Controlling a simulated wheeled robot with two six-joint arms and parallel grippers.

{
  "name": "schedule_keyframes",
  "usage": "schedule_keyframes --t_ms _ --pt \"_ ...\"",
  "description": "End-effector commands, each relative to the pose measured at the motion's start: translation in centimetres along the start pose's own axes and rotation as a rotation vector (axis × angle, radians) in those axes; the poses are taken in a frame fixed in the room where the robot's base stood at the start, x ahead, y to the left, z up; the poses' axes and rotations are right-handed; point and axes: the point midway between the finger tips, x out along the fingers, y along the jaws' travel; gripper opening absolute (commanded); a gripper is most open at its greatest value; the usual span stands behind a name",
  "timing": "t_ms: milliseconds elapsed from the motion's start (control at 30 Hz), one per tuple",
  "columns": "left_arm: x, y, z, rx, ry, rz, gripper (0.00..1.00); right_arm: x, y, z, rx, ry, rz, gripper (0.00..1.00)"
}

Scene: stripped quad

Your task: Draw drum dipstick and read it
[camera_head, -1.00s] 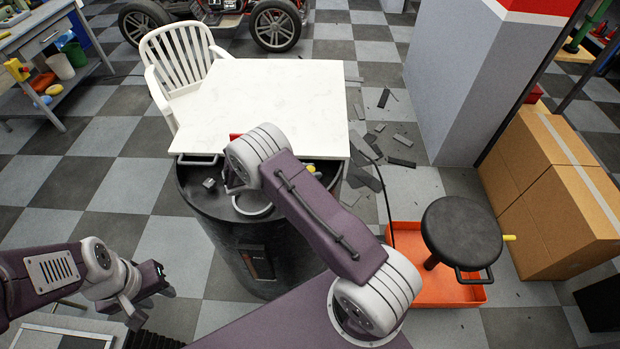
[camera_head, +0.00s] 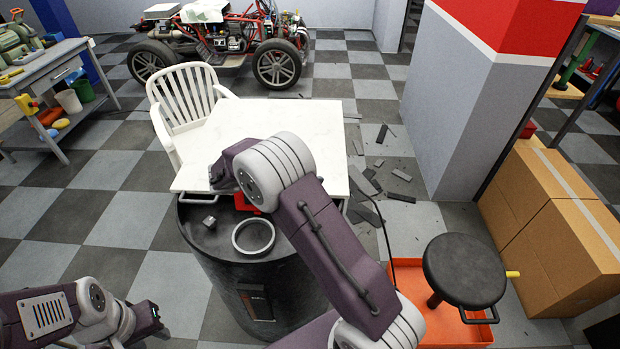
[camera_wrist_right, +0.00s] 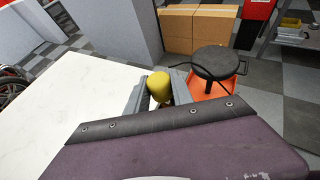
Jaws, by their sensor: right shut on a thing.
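A black drum (camera_head: 218,285) stands at the front edge of the white table. On its lid are a pale ring (camera_head: 254,236), a small metal piece (camera_head: 209,222) and a red piece (camera_head: 245,202). My right gripper (camera_wrist_right: 160,92) is shut on a yellow knob (camera_wrist_right: 159,86), seen in the right wrist view. Any rod below the knob is hidden, so I cannot read marks. In the head view, my right arm hides most of this gripper, above the table's near edge. My left gripper (camera_head: 153,319) is low at the left, apart from the drum; its jaw opening is unclear.
The white table (camera_head: 285,112) looks clear, with a white chair (camera_head: 190,95) at its left. A black stool (camera_head: 465,270) stands by an orange tray (camera_head: 408,275) at the right. Cardboard boxes (camera_head: 550,225) stand beyond. Dark scraps (camera_head: 369,215) lie on the floor.

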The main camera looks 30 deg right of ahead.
Motion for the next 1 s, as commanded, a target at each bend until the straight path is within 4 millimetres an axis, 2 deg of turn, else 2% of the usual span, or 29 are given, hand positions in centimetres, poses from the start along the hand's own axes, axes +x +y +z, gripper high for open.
schedule_keyframes --t_ms 33,100,500,1000 --pt "-1.3 0.0 -0.1 0.000 0.000 0.000 0.36 -0.6 0.0 1.2 0.001 0.000 0.000 0.00" --pt "-2.3 0.0 -0.2 0.000 0.000 0.000 0.36 -1.0 0.0 2.0 0.001 0.000 0.000 0.00" --pt "-7.0 0.1 -0.7 0.000 0.000 0.000 0.36 -3.1 0.0 6.4 0.001 0.000 0.000 0.00" --pt "-7.0 0.1 -0.7 0.000 0.000 0.000 0.36 -3.1 0.0 6.3 0.001 0.000 0.000 0.00"
